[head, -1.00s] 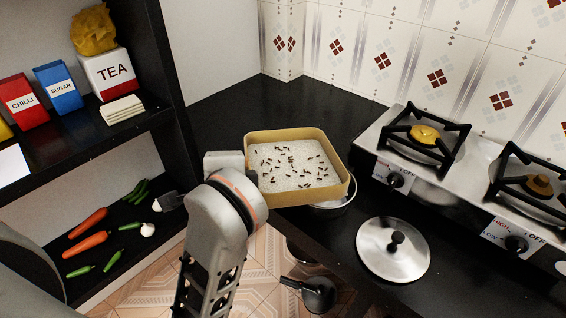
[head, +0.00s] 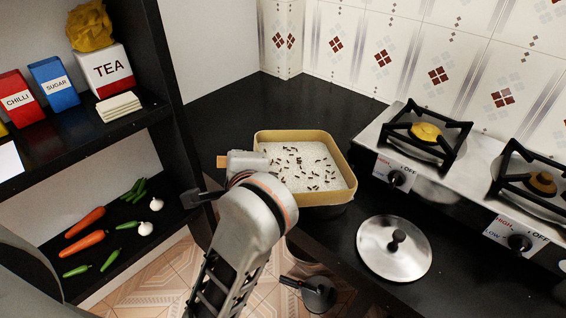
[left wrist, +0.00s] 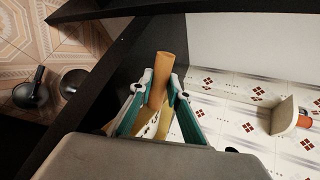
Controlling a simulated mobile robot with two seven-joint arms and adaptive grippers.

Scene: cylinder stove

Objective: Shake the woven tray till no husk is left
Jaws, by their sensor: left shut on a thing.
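The woven tray (head: 318,198) is a square tan tray with a raised rim, filled with white grains. Several dark husks (head: 318,176) lie scattered on the grains, mostly in the middle and toward the front right. My left gripper (head: 250,162) is shut on the tray's left side in the head view. In the left wrist view my left gripper (left wrist: 160,92) has its fingers on either side of an orange-tan tray part (left wrist: 172,65). The tray is over the black counter's front edge. My right gripper is not in view.
A stove (head: 402,178) with two burners stands right of the tray. A round metal lid (head: 394,248) lies on the black counter (head: 225,115). A shelf (head: 150,118) with boxes and vegetables stands at the left. A dark pan (head: 318,293) shows below the counter.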

